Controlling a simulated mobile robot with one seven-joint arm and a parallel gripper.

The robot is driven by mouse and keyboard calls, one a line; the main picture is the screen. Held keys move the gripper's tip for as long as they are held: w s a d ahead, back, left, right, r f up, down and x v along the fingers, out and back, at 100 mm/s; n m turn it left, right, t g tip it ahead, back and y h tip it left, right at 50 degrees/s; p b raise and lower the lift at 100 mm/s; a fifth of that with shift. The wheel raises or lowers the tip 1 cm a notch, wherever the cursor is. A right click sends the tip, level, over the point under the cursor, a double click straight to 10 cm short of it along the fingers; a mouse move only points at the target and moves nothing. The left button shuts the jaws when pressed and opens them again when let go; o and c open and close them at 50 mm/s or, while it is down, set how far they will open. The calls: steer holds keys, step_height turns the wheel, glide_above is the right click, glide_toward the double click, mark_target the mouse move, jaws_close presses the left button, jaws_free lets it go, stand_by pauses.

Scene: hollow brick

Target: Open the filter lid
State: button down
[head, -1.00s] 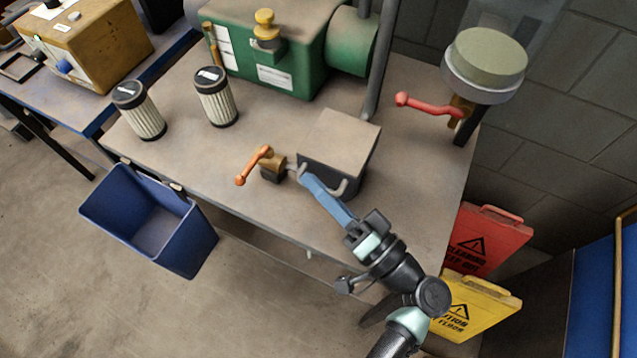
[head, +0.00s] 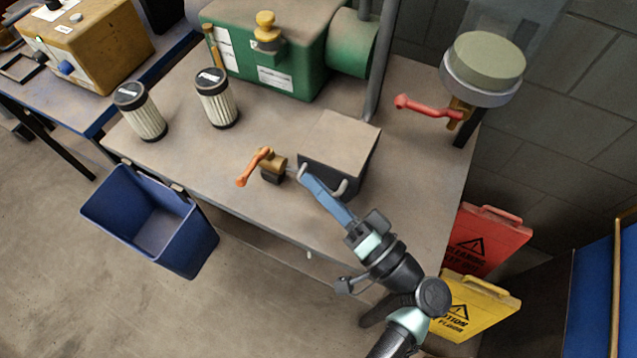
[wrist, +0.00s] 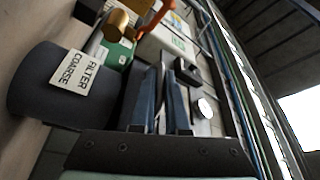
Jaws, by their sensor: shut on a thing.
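The filter box (head: 338,145) stands near the front edge of the bench, with a flat beige top and dark sides. A grey bar handle (head: 341,187) sticks out from its front side. My gripper (head: 309,183) reaches in from the lower right, its blue fingers shut on this handle. In the wrist view a thin light bar lies between the fingers (wrist: 163,95). A dark housing (wrist: 40,90) there carries a label reading FILTER COARSE (wrist: 75,72). The lid looks closed in the head view; its seam is not visible.
An orange-handled valve (head: 258,165) sits just left of the box. Two pleated filters (head: 216,98) stand behind it, near a green machine (head: 285,60). A red lever (head: 428,107) juts out at right. A blue bin (head: 150,220) hangs at the front edge.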

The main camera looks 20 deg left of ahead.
mark_target(338, 149)
steer(key=w+r+m+h+p, duration=0.1)
steer(key=r+m+p, duration=0.1)
steer(key=r+p, duration=0.1)
steer(key=w+r+m+h+p, duration=0.1)
steer(key=w+r+m+p, duration=0.1)
steer(key=p, duration=0.3)
steer(key=w+r+m+h+p, duration=0.1)
steer(key=w+r+m+p, duration=0.1)
steer(key=r+m+p, duration=0.1)
steer(key=shift+d+r+m+p, duration=0.1)
steer(key=shift+r+m+p, duration=0.2)
steer(key=shift+r+p, duration=0.5)
steer(key=shift+w+r+m+p, duration=0.25)
steer(key=shift+w+m+p, duration=0.4)
steer(key=shift+w, duration=0.3)
steer(key=shift+w+d+r, duration=0.1)
steer(key=shift+w+r, duration=0.2)
steer(key=shift+w, duration=0.35)
steer(key=c, duration=1.2)
jaws_free()
